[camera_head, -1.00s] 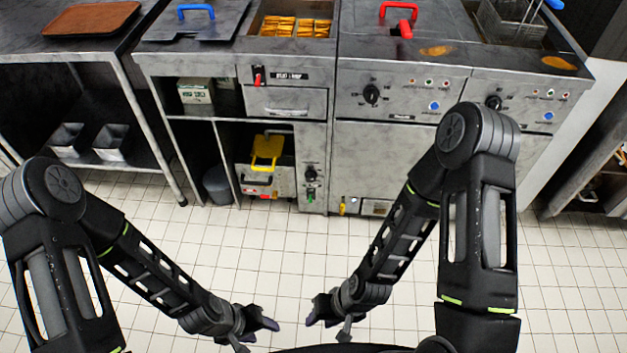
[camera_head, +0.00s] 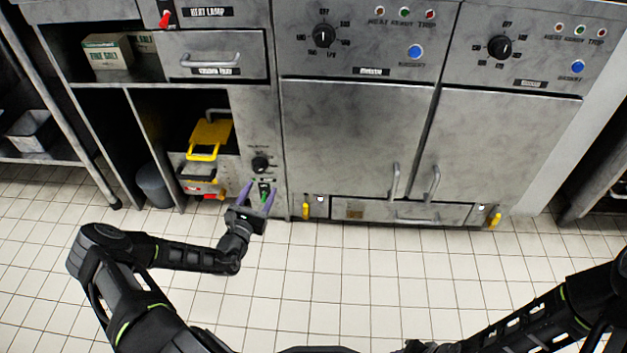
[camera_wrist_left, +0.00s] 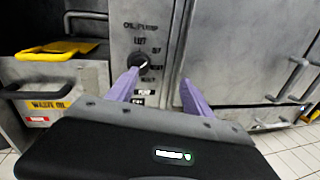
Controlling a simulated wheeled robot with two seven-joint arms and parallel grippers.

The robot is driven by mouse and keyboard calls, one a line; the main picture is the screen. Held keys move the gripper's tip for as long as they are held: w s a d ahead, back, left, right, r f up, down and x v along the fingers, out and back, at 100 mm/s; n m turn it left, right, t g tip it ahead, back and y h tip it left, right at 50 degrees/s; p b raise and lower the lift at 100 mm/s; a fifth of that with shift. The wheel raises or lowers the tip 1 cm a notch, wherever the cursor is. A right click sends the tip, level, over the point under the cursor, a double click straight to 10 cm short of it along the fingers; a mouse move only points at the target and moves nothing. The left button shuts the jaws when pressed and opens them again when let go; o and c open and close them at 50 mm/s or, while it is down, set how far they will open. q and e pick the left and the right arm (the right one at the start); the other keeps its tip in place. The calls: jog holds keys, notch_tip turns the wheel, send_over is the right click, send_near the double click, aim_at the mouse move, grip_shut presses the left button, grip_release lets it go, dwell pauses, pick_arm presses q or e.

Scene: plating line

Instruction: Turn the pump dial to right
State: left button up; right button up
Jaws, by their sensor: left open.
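The pump dial (camera_head: 261,165) is a round black knob on the narrow grey panel under the heat lamp section. My right gripper is out of view.
A yellow-handled oil unit (camera_head: 209,138) sits in the bay left of the panel. A small green-lit switch (camera_head: 264,190) is below the dial. Fryer cabinet doors (camera_head: 350,135) with handles stand to the right. The tiled floor (camera_head: 370,270) in front is clear.

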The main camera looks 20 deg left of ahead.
aim_at(258, 170)
pick_arm(q)
jog(key=a+y, duration=0.1)
jog(key=a+f+n+y, duration=0.1)
jog(key=a, duration=0.1)
jog(key=shift+w+a+n, duration=0.1)
jog(key=shift+a+n, duration=0.1)
jog(key=shift+n, duration=0.1)
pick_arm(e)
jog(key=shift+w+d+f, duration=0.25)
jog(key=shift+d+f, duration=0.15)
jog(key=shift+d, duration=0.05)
pick_arm(q)
jog(key=shift+w, duration=0.15)
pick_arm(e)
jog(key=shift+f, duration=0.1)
pick_arm(q)
jog(key=b+x, duration=0.3)
jog(key=x, duration=0.3)
jog(key=shift+w+f, duration=0.15)
jog(key=shift+w, duration=0.05)
jog(key=shift+w+a+b, duration=0.2)
jog(key=shift+w+b, duration=0.15)
jog(key=shift+w, duration=0.2)
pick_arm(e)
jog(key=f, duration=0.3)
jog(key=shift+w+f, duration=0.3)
